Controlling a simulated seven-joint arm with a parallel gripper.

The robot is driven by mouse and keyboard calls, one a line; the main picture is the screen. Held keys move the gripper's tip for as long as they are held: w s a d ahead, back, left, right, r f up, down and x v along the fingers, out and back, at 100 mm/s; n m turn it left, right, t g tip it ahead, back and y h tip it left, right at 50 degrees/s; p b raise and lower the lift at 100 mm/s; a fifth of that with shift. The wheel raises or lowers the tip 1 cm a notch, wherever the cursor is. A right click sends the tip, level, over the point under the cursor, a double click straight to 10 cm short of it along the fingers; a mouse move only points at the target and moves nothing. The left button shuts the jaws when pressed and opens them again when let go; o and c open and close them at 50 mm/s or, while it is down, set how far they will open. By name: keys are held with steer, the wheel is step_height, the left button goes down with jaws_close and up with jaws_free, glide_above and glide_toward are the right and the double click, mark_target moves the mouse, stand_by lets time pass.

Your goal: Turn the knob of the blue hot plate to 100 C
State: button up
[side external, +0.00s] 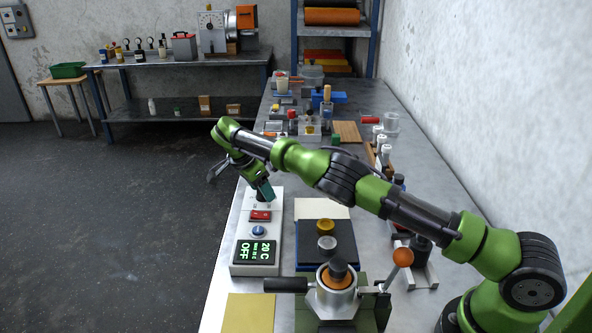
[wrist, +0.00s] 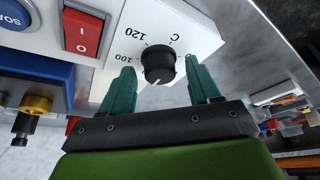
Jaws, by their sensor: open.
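The white control box (side external: 256,232) has a green display (side external: 254,251) reading 20 C and OFF. A black round knob (wrist: 159,62) sits on the box in the wrist view, with the printed marks 100 and 120 around it. Its pale pointer line faces the bottom of that picture, slightly left, away from the 100 mark. The blue hot plate (side external: 299,261) with a black top stands beside the box. My gripper (side external: 265,192) is over the far end of the box. In the wrist view its green fingers (wrist: 164,76) are open, one on each side of the knob; contact is not visible.
A red switch (side external: 260,216) and a blue button (side external: 258,232) are on the box. A yellow-topped piece (side external: 325,226) and a grey piece (side external: 327,243) stand on the hot plate. A metal press with an orange-balled lever (side external: 403,257) stands nearer. Several small items crowd the bench's far end.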

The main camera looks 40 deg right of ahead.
steer(key=shift+r, duration=0.15)
step_height(320, 180, up, 3)
steer(key=shift+s+r, duration=0.1)
steer(key=shift+r, duration=0.1)
steer(key=shift+s+d+r, duration=0.1)
steer(key=shift+s+r, duration=0.1)
steer(key=shift+s, duration=2.45)
steer(key=shift+s+d+r, duration=0.1)
steer(key=shift+s+r, duration=0.15)
steer(key=shift+s, duration=2.35)
steer(key=shift+s+d+r, duration=0.1)
steer(key=shift+s+r, duration=0.1)
steer(key=shift+s, duration=2.45)
